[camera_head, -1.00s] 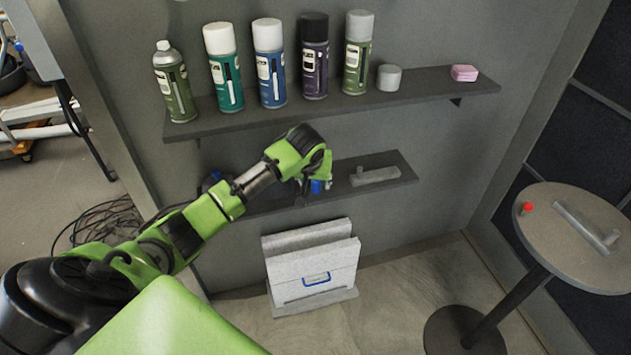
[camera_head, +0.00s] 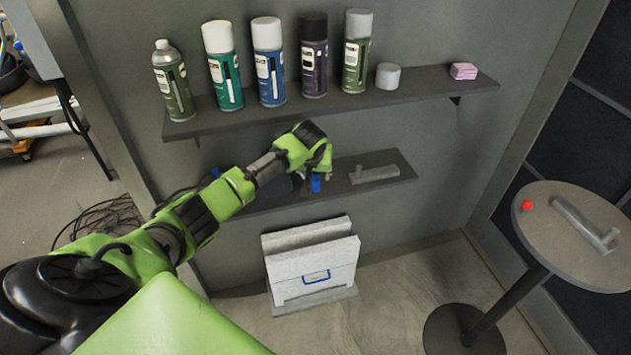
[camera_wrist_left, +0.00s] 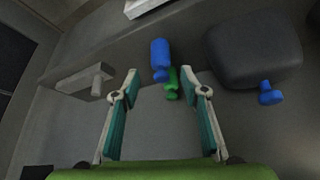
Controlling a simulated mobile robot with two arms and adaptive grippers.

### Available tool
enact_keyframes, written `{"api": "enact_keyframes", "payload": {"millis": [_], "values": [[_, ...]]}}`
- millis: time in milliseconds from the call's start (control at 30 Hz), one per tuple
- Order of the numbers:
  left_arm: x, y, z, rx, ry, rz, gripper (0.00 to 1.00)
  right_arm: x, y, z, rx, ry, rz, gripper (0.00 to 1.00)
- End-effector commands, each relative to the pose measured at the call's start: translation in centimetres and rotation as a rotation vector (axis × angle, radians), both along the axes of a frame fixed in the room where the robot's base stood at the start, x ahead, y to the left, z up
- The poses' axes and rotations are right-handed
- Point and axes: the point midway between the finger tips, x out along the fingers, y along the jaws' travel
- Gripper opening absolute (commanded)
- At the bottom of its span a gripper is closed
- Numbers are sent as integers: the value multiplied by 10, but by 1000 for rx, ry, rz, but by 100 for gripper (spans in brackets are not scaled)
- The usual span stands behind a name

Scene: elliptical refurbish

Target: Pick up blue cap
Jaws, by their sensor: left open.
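A blue cylindrical piece that looks like the blue cap (camera_wrist_left: 160,54) is on the lower shelf. In the left wrist view it lies just beyond the fingertips, between their lines. In the head view a blue patch (camera_head: 316,183) shows beneath my left gripper (camera_head: 318,174), partly hidden by it. My left gripper also shows in the left wrist view (camera_wrist_left: 159,84), its two fingers apart with nothing held between them. A small green piece (camera_wrist_left: 171,82) is between the fingertips, just below the blue cylinder. My right gripper is out of view.
A dark rounded object (camera_wrist_left: 252,47) and a small blue piece (camera_wrist_left: 269,93) are on one side; a grey T-shaped part (camera_head: 374,175) is on the other. The upper shelf (camera_head: 425,92) above carries several spray cans. A round table (camera_head: 570,255) stands at the right.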

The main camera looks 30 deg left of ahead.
Motion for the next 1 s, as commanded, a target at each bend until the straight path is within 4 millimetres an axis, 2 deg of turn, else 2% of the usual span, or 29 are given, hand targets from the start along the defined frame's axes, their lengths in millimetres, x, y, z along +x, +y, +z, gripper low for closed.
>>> {"api": "enact_keyframes", "payload": {"millis": [367,733,867,1000], "values": [[18,11,-34,0,0,1,41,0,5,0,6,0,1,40],[21,12,-39,0,-1,0,41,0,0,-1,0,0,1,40],[21,13,-39,0,-1,0,13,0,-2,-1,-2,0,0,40],[21,13,-39,0,-1,0,12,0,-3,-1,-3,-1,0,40]]}}
